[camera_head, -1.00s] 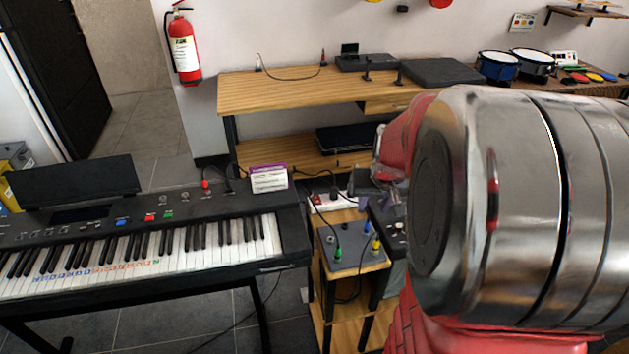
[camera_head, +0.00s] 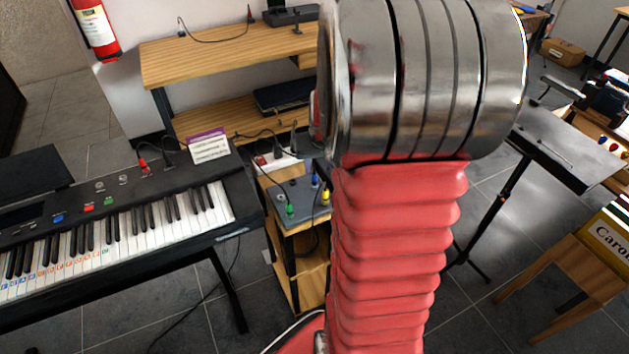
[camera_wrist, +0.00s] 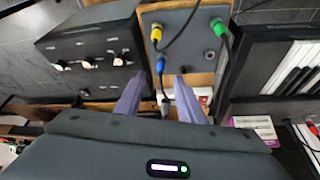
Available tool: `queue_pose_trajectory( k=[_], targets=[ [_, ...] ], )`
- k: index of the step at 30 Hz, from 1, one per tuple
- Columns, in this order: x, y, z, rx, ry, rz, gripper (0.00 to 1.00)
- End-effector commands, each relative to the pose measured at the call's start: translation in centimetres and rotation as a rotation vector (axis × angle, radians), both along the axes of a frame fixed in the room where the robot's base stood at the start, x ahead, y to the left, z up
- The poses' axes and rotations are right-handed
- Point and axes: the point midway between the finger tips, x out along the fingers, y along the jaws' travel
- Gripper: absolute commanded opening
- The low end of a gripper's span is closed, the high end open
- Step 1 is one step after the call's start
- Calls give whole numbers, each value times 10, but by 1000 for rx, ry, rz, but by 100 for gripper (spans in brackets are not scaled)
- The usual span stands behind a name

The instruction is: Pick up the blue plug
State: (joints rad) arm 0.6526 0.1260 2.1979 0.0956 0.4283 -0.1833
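The blue plug (camera_head: 315,180) stands in a small grey panel (camera_head: 284,190) on a wooden stand, near a yellow plug (camera_head: 325,198) and a green plug (camera_head: 290,209). In the wrist view the blue plug (camera_wrist: 160,64) sits in line with the gap of my gripper (camera_wrist: 159,78), close to the fingertips. The two purple fingers are apart, with nothing clamped between them. A cable end shows between the fingers; whether it belongs to the blue plug I cannot tell. In the head view my gripper is hidden behind my arm.
A keyboard (camera_head: 215,198) stands left of the panel, with a purple-and-white box (camera_head: 208,147) on it. A black box with knobs (camera_wrist: 92,55) is left of the panel in the wrist view. A wooden shelf (camera_head: 210,52) stands behind. A black stand (camera_head: 565,150) is at the right.

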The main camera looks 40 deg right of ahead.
Motion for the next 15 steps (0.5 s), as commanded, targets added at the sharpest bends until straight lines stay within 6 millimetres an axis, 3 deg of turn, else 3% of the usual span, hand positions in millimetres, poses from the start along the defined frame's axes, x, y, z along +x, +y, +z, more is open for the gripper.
queue_pose_trajectory(
  k=[7, 15],
  targets=[
    [9, -5, -26, 2, 1, 0, 35],
    [11, -7, -32, 0, 0, 0, 35]
  ],
)
